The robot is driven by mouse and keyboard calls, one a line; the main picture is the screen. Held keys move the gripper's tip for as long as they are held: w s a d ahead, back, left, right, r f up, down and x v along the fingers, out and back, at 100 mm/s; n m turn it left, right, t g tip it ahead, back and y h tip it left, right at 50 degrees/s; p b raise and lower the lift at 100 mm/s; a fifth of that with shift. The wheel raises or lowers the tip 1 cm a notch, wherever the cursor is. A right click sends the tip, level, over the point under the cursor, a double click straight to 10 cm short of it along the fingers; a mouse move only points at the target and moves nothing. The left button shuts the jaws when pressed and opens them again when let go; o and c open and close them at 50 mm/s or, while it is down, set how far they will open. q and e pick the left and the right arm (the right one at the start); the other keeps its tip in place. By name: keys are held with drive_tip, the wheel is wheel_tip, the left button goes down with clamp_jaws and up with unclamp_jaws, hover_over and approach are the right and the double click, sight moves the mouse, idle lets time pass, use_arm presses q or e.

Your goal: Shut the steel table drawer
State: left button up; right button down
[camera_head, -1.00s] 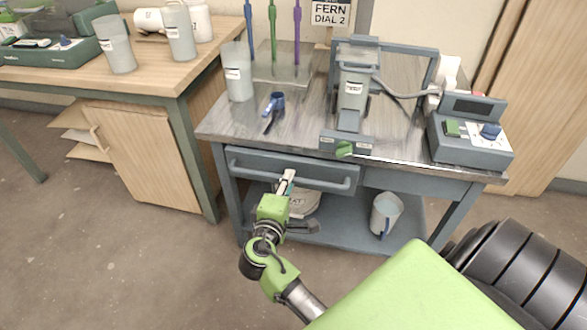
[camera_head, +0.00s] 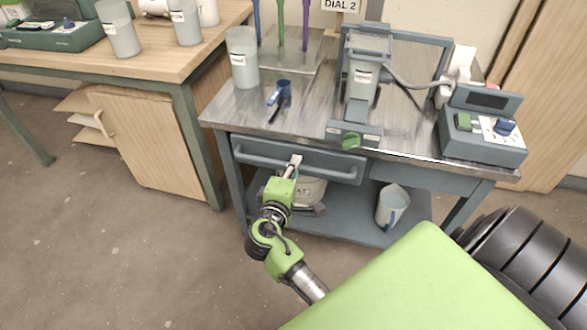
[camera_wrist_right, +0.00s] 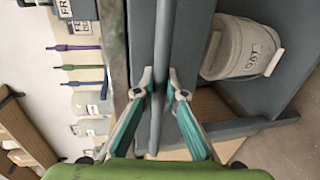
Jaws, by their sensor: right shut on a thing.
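The steel table drawer (camera_head: 330,162) is a blue-grey front just under the left part of the steel table's top (camera_head: 225,107). In the head view it looks close to flush with the table frame; any small gap is hard to judge. Its long bar handle (camera_head: 335,174) runs across the front. My right gripper (camera_head: 296,162) is at the middle of this handle. In the right wrist view my right gripper (camera_wrist_right: 158,88) has its teal-sided fingers on either side of the handle bar (camera_wrist_right: 161,60), shut on it. My left gripper is not in view.
A control box (camera_head: 485,135) stands on the table's right. A wooden cabinet (camera_head: 143,140) is at left. Floor before the table is clear.

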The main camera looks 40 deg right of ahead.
drive_tip(key=w+d, duration=0.2)
drive_tip(key=shift+d+r, duration=0.1)
drive_tip(key=shift+d, duration=0.2)
drive_tip(key=c, duration=2.4)
unclamp_jaws()
drive_tip(key=shift+w, duration=0.1)
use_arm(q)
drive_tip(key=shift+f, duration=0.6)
use_arm(e)
drive_tip(key=shift+o, duration=0.2)
drive_tip(key=v, duration=1.2)
